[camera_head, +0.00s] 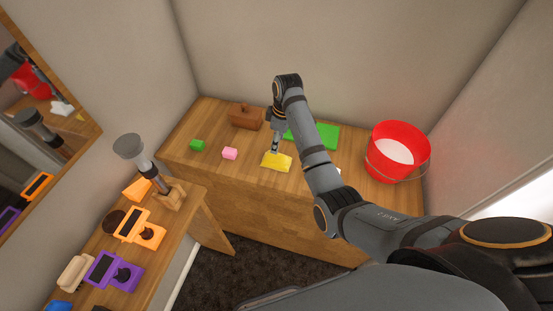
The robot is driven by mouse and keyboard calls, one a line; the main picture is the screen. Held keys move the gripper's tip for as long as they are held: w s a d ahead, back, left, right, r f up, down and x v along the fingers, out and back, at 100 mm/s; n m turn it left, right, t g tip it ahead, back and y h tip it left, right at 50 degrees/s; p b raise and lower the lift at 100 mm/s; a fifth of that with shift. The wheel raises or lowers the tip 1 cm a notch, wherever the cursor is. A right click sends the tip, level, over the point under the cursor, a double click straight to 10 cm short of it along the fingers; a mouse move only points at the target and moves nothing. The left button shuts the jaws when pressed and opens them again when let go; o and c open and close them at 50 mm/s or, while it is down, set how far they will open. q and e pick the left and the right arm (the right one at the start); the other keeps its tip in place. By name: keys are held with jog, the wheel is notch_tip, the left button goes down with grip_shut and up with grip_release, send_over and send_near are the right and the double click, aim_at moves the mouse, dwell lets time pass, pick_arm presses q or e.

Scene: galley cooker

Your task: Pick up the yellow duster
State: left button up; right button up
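The yellow duster (277,162) lies on the wooden bench top near its front edge, in the middle of the head view. My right arm reaches in from the right, and its gripper (275,148) points down at the duster's upper edge. The fingertips are at or just above the cloth; I cannot tell whether they touch it. The fingers are small and seen end-on, so whether they are open or shut is unclear. My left gripper is not in view.
A brown wooden box (245,116) and a green sheet (325,135) are behind. A red bucket (400,142) stands right. A side shelf (215,215) holds several tools.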

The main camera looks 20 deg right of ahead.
aim_at(277, 155)
jog(key=f, duration=0.3)
jog(key=shift+w+a+f, duration=0.1)
jog(key=shift+w+a, duration=0.05)
jog(key=shift+w, duration=0.05)
jog(key=shift+s+f+p, duration=0.1)
jog(key=shift+f+p, duration=0.2)
jog(key=shift+p, duration=0.2)
notch_tip(277, 155, down, 4)
jog(key=shift+p, duration=0.45)
jog(key=shift+w+f, duration=0.2)
jog(key=shift+f, duration=0.1)
grip_shut()
